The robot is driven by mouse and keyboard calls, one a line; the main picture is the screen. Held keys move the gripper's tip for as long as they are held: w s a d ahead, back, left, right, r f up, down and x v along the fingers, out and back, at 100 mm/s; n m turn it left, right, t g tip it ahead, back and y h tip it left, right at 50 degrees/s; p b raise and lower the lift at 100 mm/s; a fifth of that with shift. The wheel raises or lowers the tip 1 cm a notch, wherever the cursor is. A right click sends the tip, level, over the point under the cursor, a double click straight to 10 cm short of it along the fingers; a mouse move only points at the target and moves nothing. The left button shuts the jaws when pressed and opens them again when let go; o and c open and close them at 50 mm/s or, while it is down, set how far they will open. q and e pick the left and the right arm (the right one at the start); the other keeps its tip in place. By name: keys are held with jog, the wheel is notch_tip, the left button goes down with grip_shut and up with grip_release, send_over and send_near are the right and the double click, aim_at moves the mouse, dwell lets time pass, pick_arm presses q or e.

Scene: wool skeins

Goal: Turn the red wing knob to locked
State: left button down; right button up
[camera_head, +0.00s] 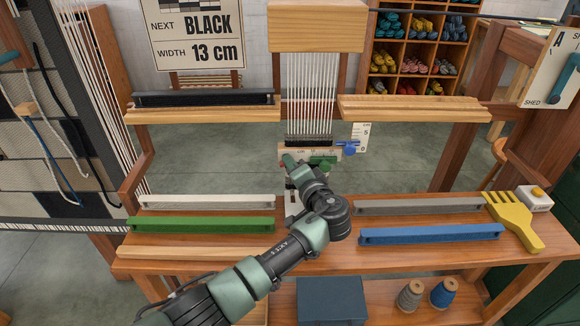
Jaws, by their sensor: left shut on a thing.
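My left arm comes up from the bottom left, and its gripper (291,162) is at the small pale plate (297,152) below the hanging white threads. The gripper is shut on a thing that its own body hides. I make out no red wing knob; my gripper and wrist cover that part of the plate, and the knob's angle cannot be read. A green knob (325,163) shows just right of the gripper. A blue knob (349,148) sits at the plate's right end. My right gripper is not in view.
Grey (425,206) and blue (430,234) bars lie on the right of the wooden bench, white (205,202) and green (200,225) bars on the left. A yellow comb (515,220) lies at the right end. A sign (195,35) hangs at the upper left.

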pick_arm(q)
jog(key=shift+w+a+m+t+y+b, duration=0.1)
jog(key=shift+m+t+y+b, duration=0.45)
jog(key=shift+m, duration=0.95)
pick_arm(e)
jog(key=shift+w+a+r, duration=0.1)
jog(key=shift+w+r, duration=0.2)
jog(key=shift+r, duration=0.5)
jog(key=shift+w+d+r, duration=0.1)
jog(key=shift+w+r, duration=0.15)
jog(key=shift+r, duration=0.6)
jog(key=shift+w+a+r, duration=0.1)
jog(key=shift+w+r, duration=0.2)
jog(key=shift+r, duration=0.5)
pick_arm(q)
jog(key=c, duration=1.5)
grip_release()
jog(key=shift+a, duration=0.1)
jog(key=v, duration=0.7)
jog(key=shift+f+p, duration=0.2)
jog(key=shift+p, duration=0.2)
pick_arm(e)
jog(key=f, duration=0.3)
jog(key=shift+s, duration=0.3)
pick_arm(q)
jog(key=shift+s+f, duration=0.1)
jog(key=shift+s, duration=0.15)
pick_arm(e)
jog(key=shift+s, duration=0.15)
